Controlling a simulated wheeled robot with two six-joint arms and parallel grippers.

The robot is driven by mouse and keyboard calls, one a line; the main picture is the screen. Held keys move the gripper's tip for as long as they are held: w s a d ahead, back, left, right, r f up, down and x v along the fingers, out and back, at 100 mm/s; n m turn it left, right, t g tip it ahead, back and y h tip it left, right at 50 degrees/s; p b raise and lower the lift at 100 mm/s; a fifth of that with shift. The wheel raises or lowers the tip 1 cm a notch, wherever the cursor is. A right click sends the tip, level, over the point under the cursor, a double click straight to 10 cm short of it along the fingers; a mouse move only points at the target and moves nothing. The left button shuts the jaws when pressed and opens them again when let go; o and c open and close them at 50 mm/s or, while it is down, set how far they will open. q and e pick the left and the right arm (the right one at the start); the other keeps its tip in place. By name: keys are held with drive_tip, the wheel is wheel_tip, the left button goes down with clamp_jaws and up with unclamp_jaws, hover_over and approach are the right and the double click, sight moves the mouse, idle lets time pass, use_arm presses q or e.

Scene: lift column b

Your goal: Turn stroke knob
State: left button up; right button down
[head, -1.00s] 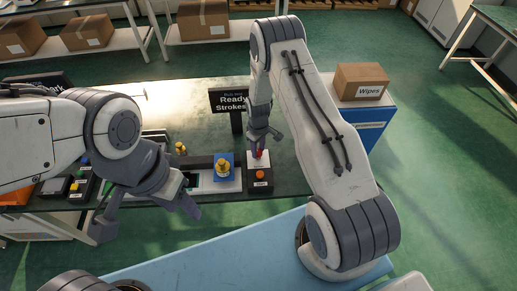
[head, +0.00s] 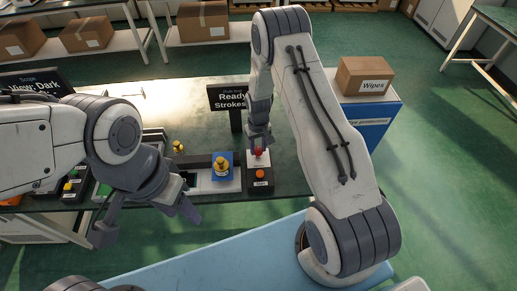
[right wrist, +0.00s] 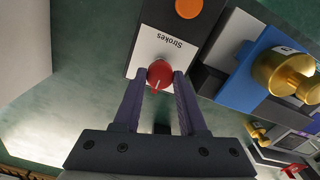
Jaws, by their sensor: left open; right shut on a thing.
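The red stroke knob (right wrist: 160,75) with a white pointer line sits on a white plate (right wrist: 163,50) labelled "Strokes" in the right wrist view. In the head view the knob (head: 258,152) shows just below my right gripper (head: 258,143). My right gripper, also in the right wrist view (right wrist: 159,80), is shut on the knob, one finger on each side. My left gripper (head: 150,226) is open and empty, in front of the table edge. The sign (head: 231,100) behind reads "Ready" and "Strokes".
An orange button (head: 260,174) is on the box in front of the knob. A blue block with a brass-coloured piece (head: 221,166) stands just left of it. A blue cabinet (head: 368,115) carrying a Wipes box (head: 364,78) is at the right. The table behind is mostly bare.

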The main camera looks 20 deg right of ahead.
sight(258, 150)
idle(0.3)
drive_tip(key=shift+c, duration=2.3)
unclamp_jaws()
wheel_tip(258, 150, up, 11)
drive_tip(key=b, duration=0.2)
drive_tip(key=shift+f+b, duration=0.2)
drive_tip(key=shift+b, duration=0.2)
